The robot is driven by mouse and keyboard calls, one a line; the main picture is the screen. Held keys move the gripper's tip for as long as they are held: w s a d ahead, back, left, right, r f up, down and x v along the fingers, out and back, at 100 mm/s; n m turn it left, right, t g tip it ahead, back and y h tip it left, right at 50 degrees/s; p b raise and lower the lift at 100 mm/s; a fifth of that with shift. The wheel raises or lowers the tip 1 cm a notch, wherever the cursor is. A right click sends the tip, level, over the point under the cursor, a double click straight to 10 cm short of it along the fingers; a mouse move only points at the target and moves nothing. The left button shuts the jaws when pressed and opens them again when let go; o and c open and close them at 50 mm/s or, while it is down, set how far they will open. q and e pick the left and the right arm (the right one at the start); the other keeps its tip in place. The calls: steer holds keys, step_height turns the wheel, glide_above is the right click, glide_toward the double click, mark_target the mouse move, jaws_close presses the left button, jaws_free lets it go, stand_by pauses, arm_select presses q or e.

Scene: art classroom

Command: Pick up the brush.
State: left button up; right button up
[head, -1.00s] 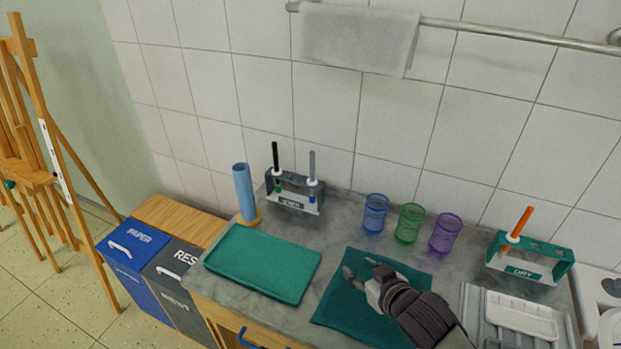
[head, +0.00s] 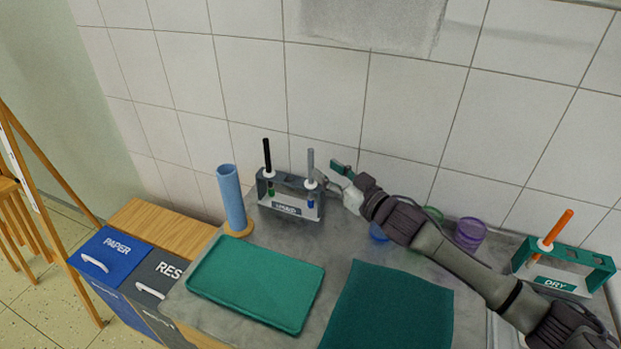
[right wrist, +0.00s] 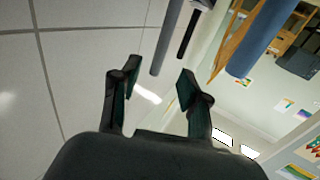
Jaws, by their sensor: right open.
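Several brushes are in view. A grey-handled brush (head: 311,165) with a blue tip and a black-handled brush (head: 267,158) with a green tip stand upright in a grey rack (head: 290,205) by the wall. An orange-handled brush (head: 555,230) leans in the green DRY rack (head: 590,272) at the right. My right gripper (head: 332,174) is open and empty, just right of the grey-handled brush. In the right wrist view the grey handle (right wrist: 167,35) shows ahead of the spread fingers (right wrist: 158,84), with the black handle (right wrist: 190,30) to its right. My left gripper is not in view.
A blue roll (head: 231,198) stands left of the grey rack. A green tray (head: 255,283) and a green cloth (head: 388,310) lie in front. My right arm partly hides a blue cup (head: 378,234) and a green cup (head: 433,214); a purple cup (head: 470,232) stands beside them.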

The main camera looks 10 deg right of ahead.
mark_target(313, 161)
steer(key=shift+w+a+f, duration=0.1)
steer(key=shift+w+a, duration=0.15)
steer(key=shift+w, duration=0.4)
steer(key=shift+w+a, duration=0.1)
steer(key=shift+w, duration=0.1)
steer(key=p+x, duration=0.1)
steer(key=x, duration=0.3)
steer(key=shift+a, duration=0.1)
steer(key=shift+w+a, duration=0.2)
steer(key=shift+w, duration=0.3)
steer(key=shift+s, duration=0.1)
steer(key=shift+c, duration=1.1)
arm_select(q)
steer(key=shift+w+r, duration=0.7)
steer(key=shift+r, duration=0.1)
arm_select(e)
jaws_close()
